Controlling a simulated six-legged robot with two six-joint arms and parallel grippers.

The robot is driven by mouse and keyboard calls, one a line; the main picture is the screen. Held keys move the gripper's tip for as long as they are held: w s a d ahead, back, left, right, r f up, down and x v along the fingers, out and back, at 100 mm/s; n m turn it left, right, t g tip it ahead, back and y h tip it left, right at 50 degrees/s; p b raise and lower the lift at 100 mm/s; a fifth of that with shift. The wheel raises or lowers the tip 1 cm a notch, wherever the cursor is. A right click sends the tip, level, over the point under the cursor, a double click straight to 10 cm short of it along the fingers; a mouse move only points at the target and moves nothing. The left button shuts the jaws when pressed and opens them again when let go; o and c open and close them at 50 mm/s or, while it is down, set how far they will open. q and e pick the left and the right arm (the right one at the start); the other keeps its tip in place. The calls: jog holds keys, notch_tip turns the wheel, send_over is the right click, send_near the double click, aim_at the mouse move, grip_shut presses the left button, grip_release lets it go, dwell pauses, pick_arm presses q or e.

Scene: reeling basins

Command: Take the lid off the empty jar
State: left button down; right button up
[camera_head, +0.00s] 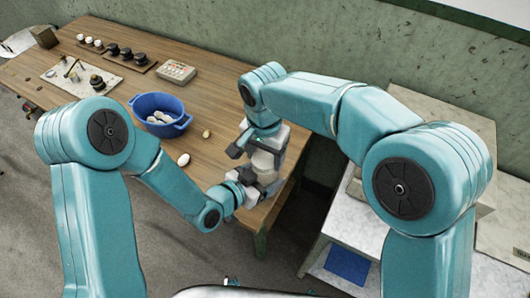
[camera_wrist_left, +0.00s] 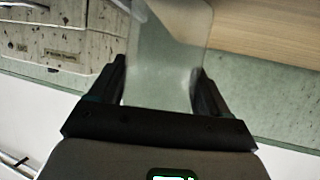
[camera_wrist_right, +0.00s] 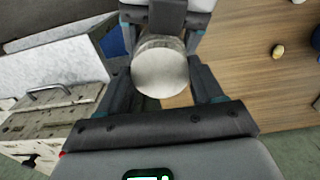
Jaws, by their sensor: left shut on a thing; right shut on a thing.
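A clear glass jar (camera_wrist_left: 165,65) stands between the fingers of my left gripper (camera_wrist_left: 160,88), which is shut on its body. In the head view the jar (camera_head: 264,163) is at the table's near right corner, with my left gripper (camera_head: 252,184) low on it. A pale round lid (camera_wrist_right: 160,72) lies between the fingers of my right gripper (camera_wrist_right: 163,88), which is shut on it from above. My right gripper (camera_head: 258,143) hides most of the jar's top in the head view. I cannot tell whether there is a gap between lid and jar.
A blue basin (camera_head: 160,112) with pale cocoons stands on the wooden table (camera_head: 140,158). Loose cocoons (camera_head: 183,160) lie near it. A tray (camera_head: 82,78), dark pots (camera_head: 125,54) and an egg-box-like carton (camera_head: 176,72) are further back. A pale cabinet (camera_head: 330,262) stands at right.

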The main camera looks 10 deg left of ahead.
jog(key=n, duration=0.3)
jog(key=o, duration=1.2)
jog(key=shift+c, duration=0.2)
